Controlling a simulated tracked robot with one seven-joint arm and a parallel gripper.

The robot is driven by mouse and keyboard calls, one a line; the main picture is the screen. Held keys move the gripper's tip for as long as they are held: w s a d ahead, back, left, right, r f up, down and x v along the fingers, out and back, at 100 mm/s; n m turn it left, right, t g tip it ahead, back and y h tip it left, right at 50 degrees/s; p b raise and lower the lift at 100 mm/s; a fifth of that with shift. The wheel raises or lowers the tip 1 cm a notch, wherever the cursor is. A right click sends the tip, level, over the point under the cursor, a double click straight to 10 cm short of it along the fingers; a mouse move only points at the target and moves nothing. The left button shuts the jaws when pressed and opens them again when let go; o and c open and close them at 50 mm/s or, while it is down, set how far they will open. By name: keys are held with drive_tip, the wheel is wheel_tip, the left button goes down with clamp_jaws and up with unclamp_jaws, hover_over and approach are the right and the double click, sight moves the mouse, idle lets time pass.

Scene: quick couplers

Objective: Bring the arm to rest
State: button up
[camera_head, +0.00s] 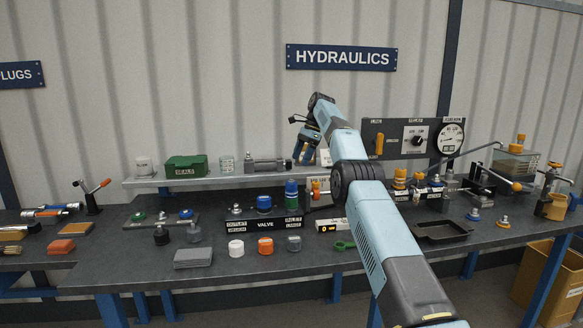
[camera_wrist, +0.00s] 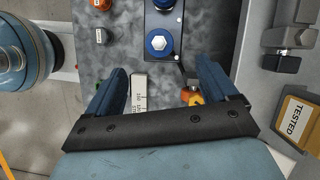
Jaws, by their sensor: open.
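My gripper (camera_head: 306,150) is raised above the bench, near the shelf at its back, at the end of my blue arm. In the wrist view my gripper (camera_wrist: 160,90) has its two blue fingers spread wide apart, with nothing held between them. The wrist view looks down past the fingers onto the bench and a dark valve block with a blue coupler (camera_wrist: 159,42). In the head view the valve block (camera_head: 264,225) stands on the bench below and left of the gripper, with couplers on top. My arm hides part of the bench's middle.
The grey bench (camera_head: 120,270) holds several caps and couplers. A shelf (camera_head: 150,181) at the back carries a green seals box (camera_head: 186,168). A gauge panel (camera_head: 412,138) stands right of my arm. A black tray (camera_head: 442,231) lies on the right. A cardboard box (camera_head: 552,285) stands below right.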

drive_tip(key=s+r+n+t, duration=0.15)
drive_tip(key=s+r, duration=0.25)
drive_tip(key=r, duration=0.6)
drive_tip(key=s+d+r+n+t+h, duration=0.15)
drive_tip(key=s+r, duration=0.25)
drive_tip(key=s, duration=0.4)
drive_tip(key=s+d+r+n, duration=0.2)
drive_tip(key=s+r, duration=0.1)
drive_tip(key=s, duration=0.4)
drive_tip(key=s+d+r+n+t+h, duration=0.15)
drive_tip(key=s+r, duration=0.25)
drive_tip(key=s, duration=0.4)
drive_tip(key=s+d+f+n, duration=0.1)
drive_tip(key=s+f+n, duration=0.1)
drive_tip(key=s, duration=0.7)
drive_tip(key=s+d+f+n, duration=0.2)
drive_tip(key=s, duration=0.7)
drive_tip(key=s+d+f+n+t, duration=0.1)
drive_tip(key=s+f+n, duration=0.1)
drive_tip(key=s+f, duration=0.4)
drive_tip(key=s+d+f+n+t+h, duration=0.1)
drive_tip(key=s+f+n, duration=0.1)
drive_tip(key=s+f, duration=0.5)
drive_tip(key=s, duration=0.5)
drive_tip(key=shift+s, duration=0.3)
drive_tip(key=shift+d, duration=0.1)
